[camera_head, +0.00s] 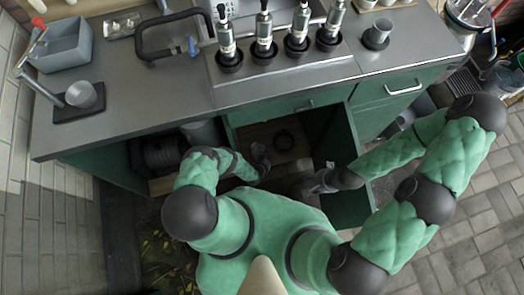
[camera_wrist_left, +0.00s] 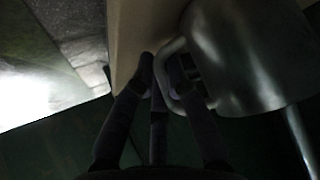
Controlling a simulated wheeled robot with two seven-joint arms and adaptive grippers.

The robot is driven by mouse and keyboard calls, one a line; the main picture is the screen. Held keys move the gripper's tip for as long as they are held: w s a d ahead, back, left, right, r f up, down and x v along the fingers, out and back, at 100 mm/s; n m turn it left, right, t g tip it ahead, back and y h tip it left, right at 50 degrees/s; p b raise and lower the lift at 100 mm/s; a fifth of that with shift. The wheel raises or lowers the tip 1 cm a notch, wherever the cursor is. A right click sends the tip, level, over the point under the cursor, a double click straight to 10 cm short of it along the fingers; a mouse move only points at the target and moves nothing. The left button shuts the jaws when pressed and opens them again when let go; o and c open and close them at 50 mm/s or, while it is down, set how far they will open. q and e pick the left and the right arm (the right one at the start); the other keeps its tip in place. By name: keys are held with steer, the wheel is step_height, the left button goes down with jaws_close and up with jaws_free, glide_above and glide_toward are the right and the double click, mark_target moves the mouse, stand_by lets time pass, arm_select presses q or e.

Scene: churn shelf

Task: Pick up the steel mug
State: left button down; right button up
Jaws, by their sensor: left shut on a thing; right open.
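The steel mug (camera_wrist_left: 245,55) fills the upper right of the left wrist view, with its handle toward the left. My left gripper (camera_wrist_left: 160,72) is shut on the mug's handle. In the head view, my left gripper (camera_head: 261,166) reaches into the open cabinet under the counter; the mug there is small and hard to make out beside the fingers. My right gripper (camera_head: 316,183) is open and empty, in front of the cabinet opening beside the open door.
A green cabinet door (camera_head: 347,165) stands open between the opening and my right arm. A dark ring (camera_head: 284,140) lies on the wooden cabinet shelf (camera_head: 258,133). The grey countertop (camera_head: 150,95) overhangs the opening. Several black-handled dispensers stand on the counter above.

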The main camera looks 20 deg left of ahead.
arm_select(q)
steer(key=shift+r, duration=0.2)
steer(key=shift+r+p, duration=0.25)
steer(key=shift+p, duration=0.05)
steer(key=r, duration=0.1)
steer(key=r+p, duration=0.2)
steer(key=shift+s+d+r, duration=0.15)
steer(key=shift+d, duration=0.15)
steer(key=s+d+r+p, duration=0.2)
steer(key=d+r+p, duration=0.1)
steer(key=d, duration=0.3)
steer(key=s+d+r+p, duration=0.3)
steer(key=d+r, duration=0.2)
steer(key=d, duration=0.1)
steer(key=shift+s+r, duration=0.3)
steer(key=shift+r, duration=0.1)
steer(key=shift+d+r, duration=0.1)
